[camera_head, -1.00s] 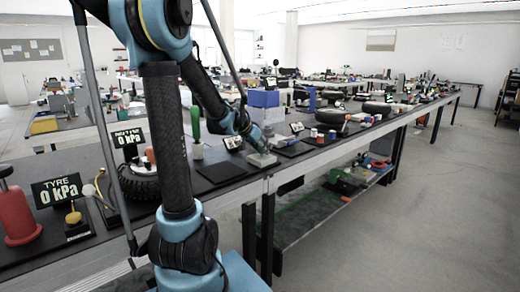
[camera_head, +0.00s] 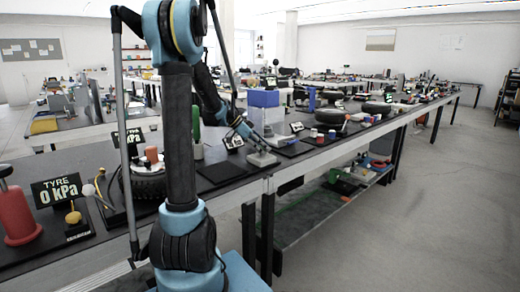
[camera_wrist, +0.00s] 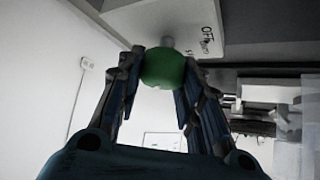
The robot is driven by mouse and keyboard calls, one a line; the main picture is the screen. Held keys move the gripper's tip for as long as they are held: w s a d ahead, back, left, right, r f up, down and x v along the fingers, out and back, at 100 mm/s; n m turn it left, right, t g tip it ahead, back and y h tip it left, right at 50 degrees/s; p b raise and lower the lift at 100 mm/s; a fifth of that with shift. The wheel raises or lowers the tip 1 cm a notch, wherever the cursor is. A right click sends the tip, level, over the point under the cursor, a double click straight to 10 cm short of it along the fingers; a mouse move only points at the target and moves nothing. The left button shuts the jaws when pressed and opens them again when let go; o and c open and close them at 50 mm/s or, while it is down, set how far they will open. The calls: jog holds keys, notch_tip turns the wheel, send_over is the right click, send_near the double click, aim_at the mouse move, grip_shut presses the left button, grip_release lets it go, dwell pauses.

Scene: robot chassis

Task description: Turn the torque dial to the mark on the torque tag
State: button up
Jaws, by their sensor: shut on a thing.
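In the wrist view, my gripper (camera_wrist: 161,85) is shut on a round green knob (camera_wrist: 163,68), one finger on each side. A short stem joins the knob to a pale plate (camera_wrist: 145,18) with dark lettering that starts with "OFF"; the rest is unclear. In the head view, my gripper (camera_head: 258,144) is at a small grey box (camera_head: 263,159) near the bench's front edge. The knob is too small to make out there. I cannot tell from the frames whether this knob is the torque dial. I cannot identify the torque tag.
A black mat (camera_head: 222,172) lies left of the grey box. A tyre (camera_head: 146,181), a red cylinder (camera_head: 17,216) and a "TYRE 0 kPa" display (camera_head: 60,190) are on the left. The floor (camera_head: 400,220) at right is clear.

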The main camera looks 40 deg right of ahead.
jog(key=shift+m, duration=0.4)
jog(key=o, duration=1.1)
jog(key=shift+c, duration=0.2)
jog(key=v, duration=1.2)
jog(key=shift+w, duration=0.25)
jog(key=shift+s+d+f, duration=0.1)
